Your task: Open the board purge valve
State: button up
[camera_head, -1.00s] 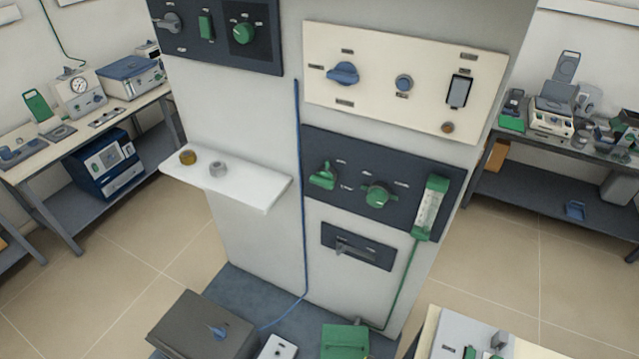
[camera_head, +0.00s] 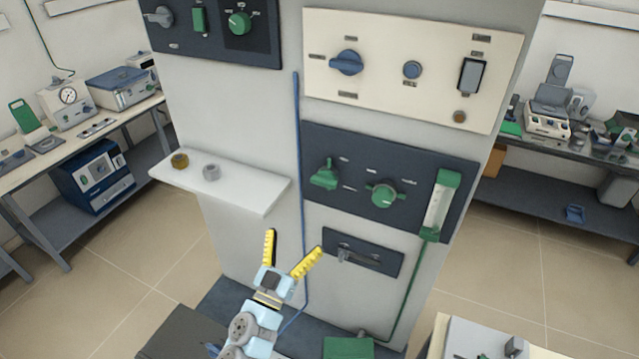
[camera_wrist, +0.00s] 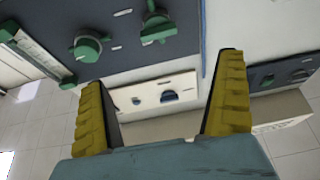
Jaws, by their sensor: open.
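A dark panel (camera_head: 360,160) on the grey column carries a green lever-type valve handle (camera_head: 325,175), a round green knob (camera_head: 383,194) and a green-framed flow tube (camera_head: 440,205). Labels are too small to read, so I cannot tell which is the board purge valve. In the wrist view, the green handle (camera_wrist: 156,27) and green knob (camera_wrist: 86,46) show near the top, upside down. My gripper (camera_head: 293,246) has yellow ribbed fingers, open and empty, below and left of the panel, apart from it. Its fingers also frame the wrist view (camera_wrist: 165,78).
A white shelf (camera_head: 225,190) with a brass and a grey fitting juts out left. A blue hose (camera_head: 299,150) runs down the column. A dark slotted plate (camera_head: 362,252) sits right of my gripper. A cream panel (camera_head: 410,65) with a blue knob is above.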

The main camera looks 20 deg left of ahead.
aim_at(322, 185)
jog(key=p+x, duration=0.2)
jog(key=x, duration=1.4)
jog(key=shift+w+d+r, duration=0.1)
jog(key=shift+w+r, duration=0.1)
jog(key=shift+r, duration=0.05)
jog(key=c, duration=1.2)
